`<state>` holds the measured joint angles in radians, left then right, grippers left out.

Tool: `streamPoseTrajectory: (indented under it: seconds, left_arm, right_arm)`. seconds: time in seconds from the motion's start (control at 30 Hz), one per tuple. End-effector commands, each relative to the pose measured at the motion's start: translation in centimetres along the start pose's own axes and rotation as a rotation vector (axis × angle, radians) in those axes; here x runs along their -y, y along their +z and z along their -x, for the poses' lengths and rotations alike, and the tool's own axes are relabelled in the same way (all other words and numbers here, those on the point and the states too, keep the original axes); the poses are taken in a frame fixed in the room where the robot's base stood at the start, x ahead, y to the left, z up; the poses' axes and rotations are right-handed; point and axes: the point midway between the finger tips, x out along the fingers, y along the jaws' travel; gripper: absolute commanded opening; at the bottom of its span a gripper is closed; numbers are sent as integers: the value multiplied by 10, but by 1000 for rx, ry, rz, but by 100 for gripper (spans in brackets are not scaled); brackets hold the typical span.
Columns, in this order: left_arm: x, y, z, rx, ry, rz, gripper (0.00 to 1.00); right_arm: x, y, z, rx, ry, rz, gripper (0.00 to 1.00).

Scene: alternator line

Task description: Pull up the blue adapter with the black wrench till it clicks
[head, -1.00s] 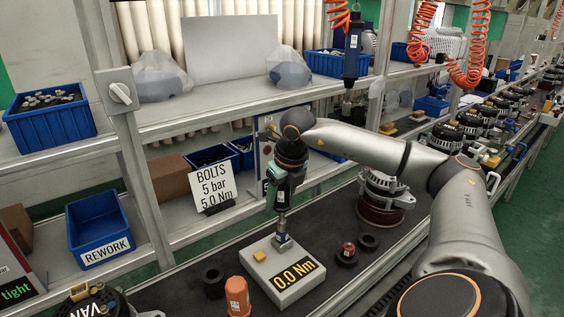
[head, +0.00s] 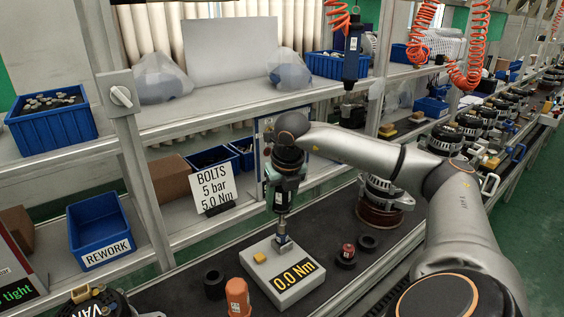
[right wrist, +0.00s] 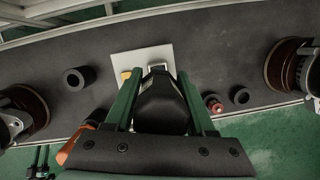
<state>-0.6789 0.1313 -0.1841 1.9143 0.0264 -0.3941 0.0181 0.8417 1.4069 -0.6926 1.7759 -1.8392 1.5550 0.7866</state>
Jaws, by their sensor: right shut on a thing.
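My right gripper (head: 283,187) is over the torque tester (head: 273,285), its green fingers pointing down. It is shut on the black wrench (right wrist: 162,104), whose dark body shows between the green fingers in the right wrist view. In the head view the wrench's metal lower part (head: 281,224) reaches down to the tester. The blue adapter (head: 283,243) appears as a small bluish-grey piece at the wrench's foot, on top of the tester. I cannot tell how firmly the two are joined. The tester display reads 0.0 Nm. My left gripper is out of view.
A yellow piece (head: 260,257) sits on the tester. An alternator (head: 383,200) stands behind on the right. A BOLTS sign (head: 214,190) is behind.

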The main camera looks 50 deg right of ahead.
Motion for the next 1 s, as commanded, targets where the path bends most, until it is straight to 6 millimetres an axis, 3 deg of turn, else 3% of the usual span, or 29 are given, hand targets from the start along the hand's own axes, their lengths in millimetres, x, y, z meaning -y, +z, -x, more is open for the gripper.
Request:
streamPoseTrajectory:
  seconds: [0.17, 0.43, 0.77, 1.0]
  left_arm:
    - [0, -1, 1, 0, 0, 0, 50]
    - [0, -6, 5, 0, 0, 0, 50]
    - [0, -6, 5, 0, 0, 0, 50]
    - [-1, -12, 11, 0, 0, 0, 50]
  right_arm:
    - [0, -3, -3, -11, -8, -20, 0]
    - [1, -3, -2, -11, -66, -225, 0]
    - [2, -2, -2, -9, -73, -253, 0]
    - [3, -3, 0, -10, -128, -450, 0]
